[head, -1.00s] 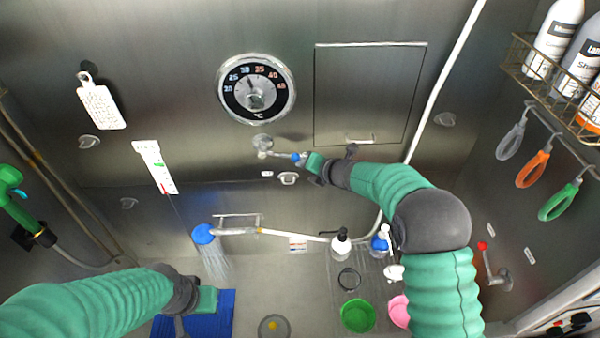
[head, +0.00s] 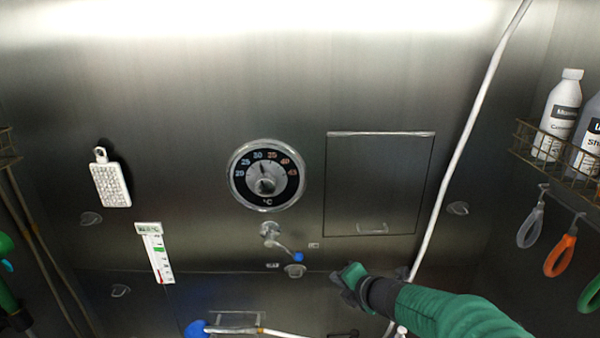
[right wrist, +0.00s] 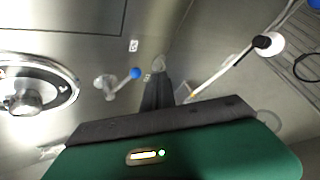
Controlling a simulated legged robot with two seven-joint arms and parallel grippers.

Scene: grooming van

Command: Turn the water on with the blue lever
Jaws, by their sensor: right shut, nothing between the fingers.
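The blue lever (head: 284,246) sits on the steel wall below the round temperature dial (head: 267,176). Its arm slants down and right from its mount to a blue knob. In the right wrist view the lever (right wrist: 122,82) shows just left of my fingers. My right gripper (head: 345,284) is shut and empty, to the right of and a little below the knob, apart from it in the picture. The blue shower head (head: 195,328) is cut by the bottom edge of the head view, so its outlet is hidden. My left gripper is out of view.
A closed wall hatch (head: 375,185) is right of the dial. A white hose (head: 465,125) runs down the wall. A thermometer strip (head: 157,258) and a white brush (head: 110,185) hang at left. A bottle rack (head: 555,155) is at right.

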